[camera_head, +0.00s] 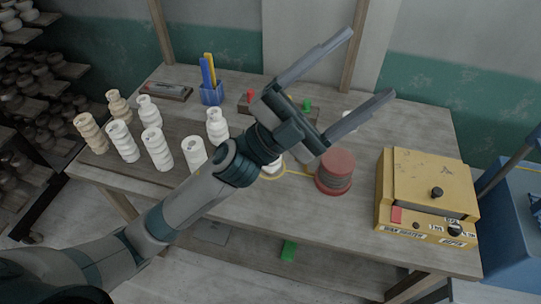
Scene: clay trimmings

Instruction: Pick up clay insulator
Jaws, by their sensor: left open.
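Several ribbed clay insulators stand upright on the wooden table at the left. Among them are a white one at the back (149,110), a white one in the front row (158,149), a tan one at the far left (91,133) and a white one (217,125) close to my left arm. Another white insulator (194,153) is partly hidden by the arm. My left gripper (372,66) is open and empty, raised over the back middle of the table, right of the insulators. A pale object (272,164) below the gripper is mostly covered. My right gripper is not in view.
A yellow box with a black knob (428,190) fills the table's right side. A blue pen cup (211,94) stands at the back. Shelves of pots (40,80) are at the left. The table's front middle (300,225) is clear.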

